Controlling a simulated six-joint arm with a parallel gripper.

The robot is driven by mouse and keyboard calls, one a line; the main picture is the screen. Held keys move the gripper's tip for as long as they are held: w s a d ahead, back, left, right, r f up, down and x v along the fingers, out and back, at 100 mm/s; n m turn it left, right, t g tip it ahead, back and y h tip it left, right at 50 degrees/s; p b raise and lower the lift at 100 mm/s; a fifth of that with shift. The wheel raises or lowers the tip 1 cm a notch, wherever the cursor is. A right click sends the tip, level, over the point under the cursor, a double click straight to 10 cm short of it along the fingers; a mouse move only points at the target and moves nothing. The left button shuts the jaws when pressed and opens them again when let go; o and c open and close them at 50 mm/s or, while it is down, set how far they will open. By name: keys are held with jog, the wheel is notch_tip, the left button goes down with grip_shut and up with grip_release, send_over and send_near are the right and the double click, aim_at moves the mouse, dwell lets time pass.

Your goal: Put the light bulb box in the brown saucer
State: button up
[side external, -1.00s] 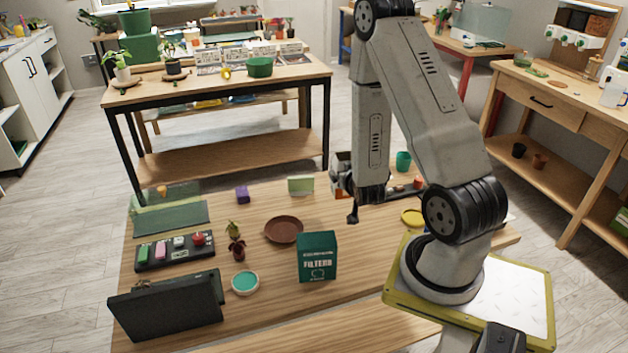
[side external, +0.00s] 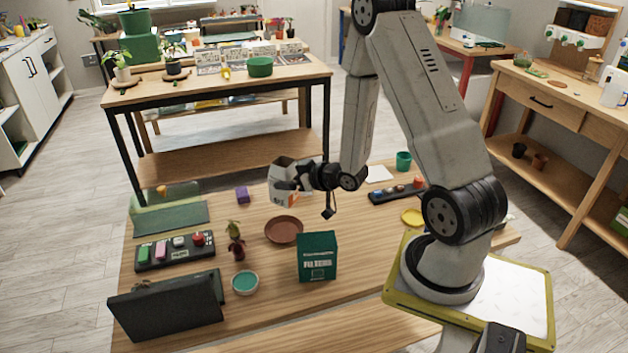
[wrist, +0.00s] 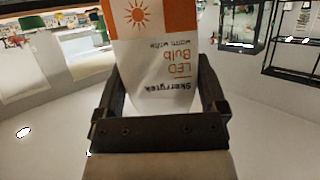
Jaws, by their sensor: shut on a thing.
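The light bulb box (side external: 284,182) is white and orange; its "LED Bulb" print shows upside down in the wrist view (wrist: 160,60). My gripper (side external: 296,186) is shut on it, with a finger on either side in the wrist view. In the side view the box appears held near the far edge of the table, tilted, and partly covered by my gripper. The brown saucer (side external: 284,241) lies on the table, nearer the camera than the box, and looks empty.
A green filter box (side external: 317,257) stands right of and nearer than the saucer. A purple block (side external: 242,195) lies farther back. A dark tray (side external: 398,191) is at the right.

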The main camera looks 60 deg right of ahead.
aim_at(293, 198)
jog(key=shift+w+a+n+y, duration=0.2)
jog(key=shift+a+n+y, duration=0.2)
jog(key=shift+a+y, duration=0.15)
jog(key=shift+f, duration=0.1)
jog(key=shift+f, duration=2.75)
jog(key=shift+f, duration=0.1)
jog(key=shift+f, duration=2)
jog(key=shift+f, duration=0.4)
jog(key=o, duration=0.9)
jog(key=shift+r, duration=0.1)
